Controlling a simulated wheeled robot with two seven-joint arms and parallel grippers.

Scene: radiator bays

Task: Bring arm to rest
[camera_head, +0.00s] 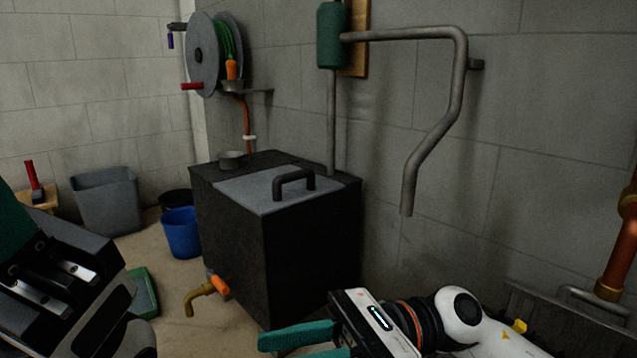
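My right gripper (285,350) comes in at the bottom middle, its teal fingers pointing left. A gap shows between the fingers and I see nothing in it; the lower finger is cut off by the frame edge. My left gripper (55,275) is close to the camera at the lower left. Its dark body with metal slots shows, and part of one teal finger at the left edge; the rest is out of frame. The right gripper is in front of the black tank (310,255), near its lower front.
The tank has a grey lid with a handle (294,183) and a brass tap (205,292). A grey bin (105,205), blue bucket (181,235) and green tray (143,292) stand left. A bent pipe (425,165) hangs from the wall. A copper pipe (622,255) is right.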

